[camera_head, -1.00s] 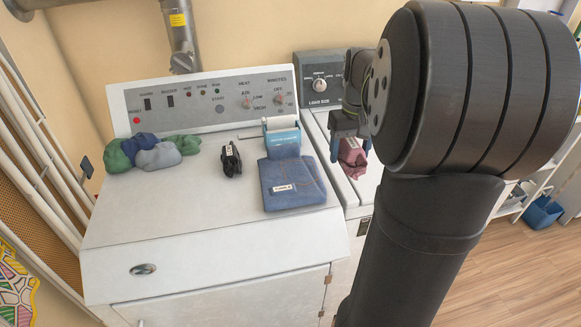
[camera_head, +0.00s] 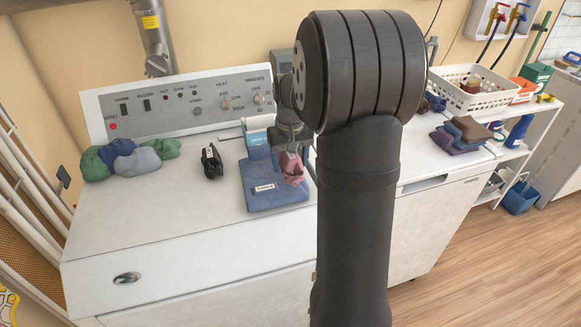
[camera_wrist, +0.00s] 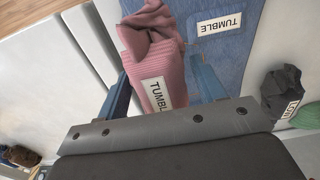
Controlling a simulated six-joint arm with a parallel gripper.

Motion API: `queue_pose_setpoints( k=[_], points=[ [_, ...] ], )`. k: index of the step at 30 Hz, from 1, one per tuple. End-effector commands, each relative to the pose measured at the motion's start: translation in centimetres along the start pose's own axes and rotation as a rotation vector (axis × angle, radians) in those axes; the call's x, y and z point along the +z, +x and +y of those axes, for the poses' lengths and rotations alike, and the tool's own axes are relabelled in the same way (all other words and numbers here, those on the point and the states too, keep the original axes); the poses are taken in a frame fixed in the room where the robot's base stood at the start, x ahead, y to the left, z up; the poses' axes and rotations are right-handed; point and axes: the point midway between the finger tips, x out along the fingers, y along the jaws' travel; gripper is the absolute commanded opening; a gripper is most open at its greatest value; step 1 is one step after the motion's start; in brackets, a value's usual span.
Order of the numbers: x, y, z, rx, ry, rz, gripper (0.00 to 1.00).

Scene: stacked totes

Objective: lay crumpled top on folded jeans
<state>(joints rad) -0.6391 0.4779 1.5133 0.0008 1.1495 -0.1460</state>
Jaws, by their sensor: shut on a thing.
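The crumpled top (camera_head: 292,167) is pink with a white label, which reads TUMBLE in the wrist view (camera_wrist: 155,60). My gripper (camera_head: 290,148) is shut on it, with blue fingers on either side of it in the wrist view. The top hangs over the right part of the folded jeans (camera_head: 262,200). The jeans lie flat on the white dryer top, with a TUMBLE label; they also show beside the top in the wrist view (camera_wrist: 235,55). I cannot tell whether the top touches the jeans.
Behind the jeans stands a blue and white box (camera_head: 257,135). A black bundle (camera_head: 211,160) lies left of them, and green and blue cloths (camera_head: 130,158) further left. To the right are folded clothes (camera_head: 462,137) and a white basket (camera_head: 470,90). The dryer's front left is clear.

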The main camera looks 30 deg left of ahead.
Motion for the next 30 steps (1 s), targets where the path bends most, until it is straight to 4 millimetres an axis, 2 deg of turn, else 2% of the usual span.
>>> queue_pose_setpoints(
  k=[3,5,16,17,20,30],
  points=[
    [0.1,2.0,0.0,-0.001,0.0,-0.005,0.36],
    [0.1,2.5,0.0,0.0,0.0,-0.002,0.36],
    [0.1,2.9,0.0,0.0,0.0,-0.001,0.36],
    [0.1,2.9,0.0,0.0,0.0,-0.001,0.67],
    [0.1,2.9,0.0,0.0,0.0,-0.001,0.85],
    [0.0,2.5,0.1,0.0,0.0,0.0,0.85]
  ],
)
